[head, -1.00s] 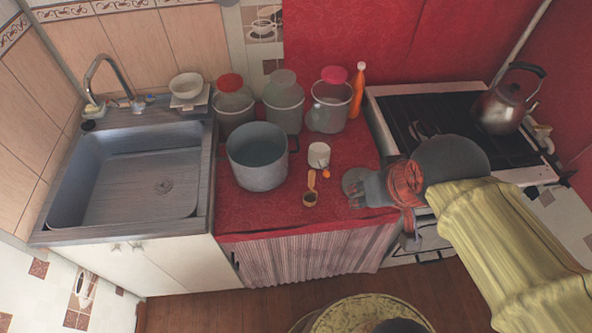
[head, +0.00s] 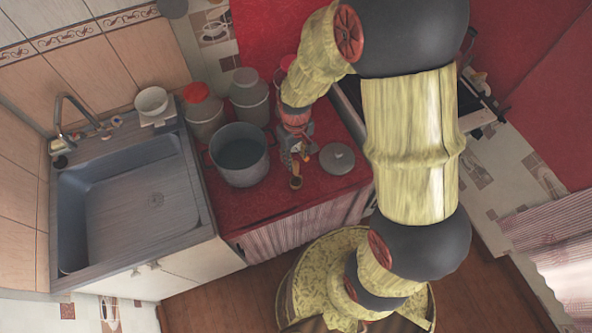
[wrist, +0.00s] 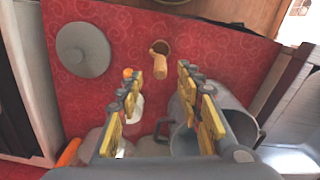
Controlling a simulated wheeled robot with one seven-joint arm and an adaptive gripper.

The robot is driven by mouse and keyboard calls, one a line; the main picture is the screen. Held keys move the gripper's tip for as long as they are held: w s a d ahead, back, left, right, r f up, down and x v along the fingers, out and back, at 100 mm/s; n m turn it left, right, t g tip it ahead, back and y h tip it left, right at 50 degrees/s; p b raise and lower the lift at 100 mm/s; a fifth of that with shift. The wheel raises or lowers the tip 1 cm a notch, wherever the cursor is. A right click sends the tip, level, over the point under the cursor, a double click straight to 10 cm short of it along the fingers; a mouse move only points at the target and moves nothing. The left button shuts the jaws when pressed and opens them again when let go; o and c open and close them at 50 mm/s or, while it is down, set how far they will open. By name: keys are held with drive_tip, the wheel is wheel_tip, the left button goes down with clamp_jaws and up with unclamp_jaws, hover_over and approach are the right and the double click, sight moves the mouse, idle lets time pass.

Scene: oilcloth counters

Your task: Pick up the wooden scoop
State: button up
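The wooden scoop (head: 296,182) lies on the red oilcloth counter (head: 250,205) near its front edge, right of the big grey pot. In the wrist view the scoop (wrist: 160,61) shows whole, its round bowl toward the counter edge and its handle toward my gripper. My gripper (wrist: 158,80) is open, with its yellow-padded fingers spread apart and nothing between their tips. The scoop's handle appears just beyond and between the fingertips. In the head view my gripper (head: 294,160) is above the counter at the handle end, partly covering it; I cannot tell whether it touches.
The grey pot (head: 239,155) stands close left of my gripper; it also shows in the wrist view (wrist: 230,110). A round grey lid (head: 337,158) lies to the right. Jars (head: 203,112) stand behind. The sink (head: 130,200) is at left. The counter's front strip is clear.

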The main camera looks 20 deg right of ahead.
sight(296, 168)
wheel_tip(296, 168, down, 8)
drive_tip(key=shift+s+r+b, duration=0.1)
drive_tip(key=shift+r+b, duration=0.15)
drive_tip(key=shift+b, duration=0.45)
drive_tip(key=shift+c, duration=0.2)
clamp_jaws()
